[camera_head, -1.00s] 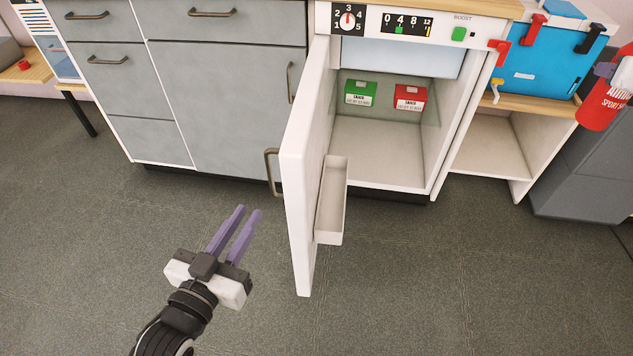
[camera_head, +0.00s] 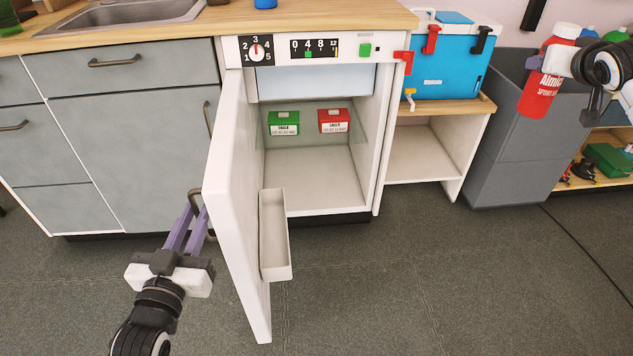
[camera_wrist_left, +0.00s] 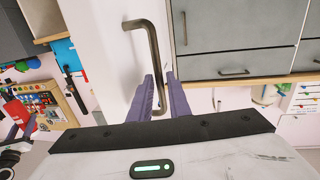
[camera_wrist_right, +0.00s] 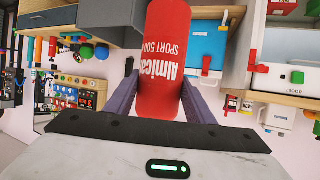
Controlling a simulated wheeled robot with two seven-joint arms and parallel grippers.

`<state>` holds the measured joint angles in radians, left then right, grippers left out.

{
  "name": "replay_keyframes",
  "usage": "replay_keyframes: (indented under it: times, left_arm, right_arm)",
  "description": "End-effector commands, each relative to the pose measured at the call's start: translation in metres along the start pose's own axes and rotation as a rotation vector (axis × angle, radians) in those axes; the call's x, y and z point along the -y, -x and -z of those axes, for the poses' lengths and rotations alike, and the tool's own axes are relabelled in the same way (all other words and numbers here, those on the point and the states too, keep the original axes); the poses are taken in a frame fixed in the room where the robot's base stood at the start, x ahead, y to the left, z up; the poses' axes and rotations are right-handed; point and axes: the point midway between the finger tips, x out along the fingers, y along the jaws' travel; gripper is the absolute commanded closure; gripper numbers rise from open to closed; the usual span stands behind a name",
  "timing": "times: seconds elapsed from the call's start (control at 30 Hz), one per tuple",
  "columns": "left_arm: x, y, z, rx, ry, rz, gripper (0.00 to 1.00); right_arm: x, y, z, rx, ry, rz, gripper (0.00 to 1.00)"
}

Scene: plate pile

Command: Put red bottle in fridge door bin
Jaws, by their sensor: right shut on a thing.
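My left gripper (camera_head: 185,225) is open at the outer side of the door.
Inside the fridge (camera_head: 325,190) stand a green box (camera_head: 284,123) and a red box (camera_head: 333,121). A blue cooler (camera_head: 455,65) sits on an open cabinet to the right, beside a grey bin (camera_head: 515,150). The floor before the fridge is clear.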

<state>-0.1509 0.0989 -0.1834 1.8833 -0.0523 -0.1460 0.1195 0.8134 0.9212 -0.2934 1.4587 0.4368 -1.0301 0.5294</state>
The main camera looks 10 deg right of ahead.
Motion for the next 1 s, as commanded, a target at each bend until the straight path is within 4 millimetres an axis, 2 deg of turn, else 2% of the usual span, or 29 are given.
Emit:
replay_keyframes:
  times: [0.13, 0.43, 0.53, 0.57, 0.83, 1.0]
  left_arm:
    - [0.0, -0.011, 0.0, 0.0, 0.001, 0.0, 0.83]
    - [0.0, -0.013, 0.0, 0.001, 0.001, 0.0, 0.83]
    - [0.0, -0.013, 0.0, 0.001, 0.001, 0.0, 0.99]
    - [0.0, -0.013, 0.0, 0.001, 0.001, 0.0, 1.0]
    - [-0.001, -0.013, 0.001, -0.001, 0.0, -0.006, 1.0]
    - [-0.002, -0.021, 0.005, -0.015, -0.006, -0.068, 1.0]
  right_arm:
    - [0.0, 0.0, 0.0, -0.006, -0.001, 0.001, 0.87]
    - [0.0, 0.0, 0.0, -0.006, -0.001, 0.001, 0.87]
    - [0.0, 0.0, 0.0, -0.006, -0.001, 0.001, 0.87]
    - [0.0, 0.0, 0.0, -0.006, -0.001, 0.001, 0.87]
    - [0.0, 0.0, 0.001, -0.006, -0.001, 0.001, 0.87]
    - [0.002, 0.001, 0.003, -0.006, 0.0, 0.003, 0.87]
